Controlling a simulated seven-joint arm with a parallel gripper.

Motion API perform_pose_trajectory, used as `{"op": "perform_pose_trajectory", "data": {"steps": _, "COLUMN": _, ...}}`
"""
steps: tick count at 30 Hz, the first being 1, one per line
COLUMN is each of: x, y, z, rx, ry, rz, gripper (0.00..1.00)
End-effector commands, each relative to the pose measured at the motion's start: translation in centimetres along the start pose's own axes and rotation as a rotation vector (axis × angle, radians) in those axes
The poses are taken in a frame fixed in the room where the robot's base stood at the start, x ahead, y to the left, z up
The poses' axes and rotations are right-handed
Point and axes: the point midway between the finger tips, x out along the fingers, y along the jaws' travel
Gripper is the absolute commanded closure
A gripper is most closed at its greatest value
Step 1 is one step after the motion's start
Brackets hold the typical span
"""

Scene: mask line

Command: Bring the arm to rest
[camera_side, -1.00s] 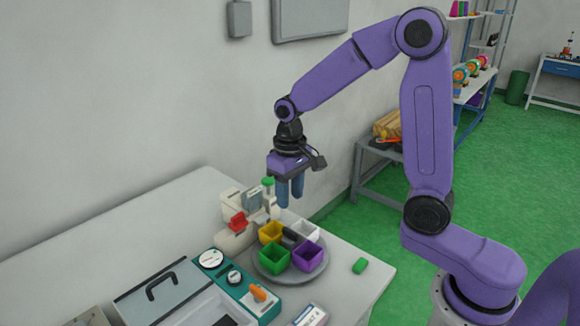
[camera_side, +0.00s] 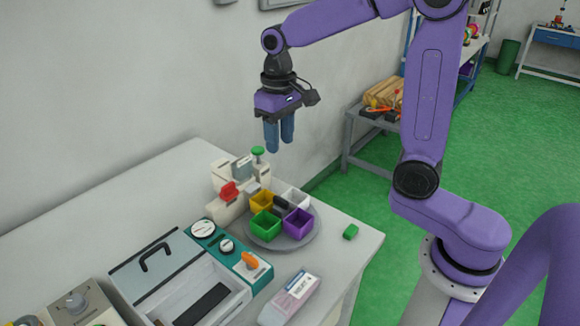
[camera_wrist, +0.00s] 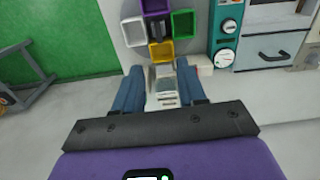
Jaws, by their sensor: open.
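My gripper (camera_side: 279,148) hangs upright above the table, fingers pointing down, open and empty. In the side view it is above and slightly right of the white device with a green knob (camera_side: 258,151). In the wrist view the two blue fingers (camera_wrist: 158,84) are well apart, with a light-coloured device (camera_wrist: 166,92) between them in the picture. Nothing touches the fingers.
A round grey tray (camera_side: 283,243) holds green, yellow, white and purple bins. A teal panel (camera_side: 233,251), an open metal basin (camera_side: 195,290) and a labelled box (camera_side: 290,299) stand in front. Air around my gripper is clear.

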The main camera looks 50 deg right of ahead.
Motion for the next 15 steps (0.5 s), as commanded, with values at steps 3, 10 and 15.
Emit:
{"op": "perform_pose_trajectory", "data": {"steps": 3, "x": 0.2, "y": -0.8, "z": 1.3, "rx": -0.076, "ry": 0.002, "rz": -0.001, "gripper": 0.60}}
{"op": "perform_pose_trajectory", "data": {"steps": 10, "x": 0.8, "y": -2.3, "z": 4.9, "rx": -0.267, "ry": 0.007, "rz": -0.003, "gripper": 0.60}}
{"op": "perform_pose_trajectory", "data": {"steps": 15, "x": 1.4, "y": -2.9, "z": 8.0, "rx": -0.409, "ry": 0.010, "rz": -0.005, "gripper": 0.60}}
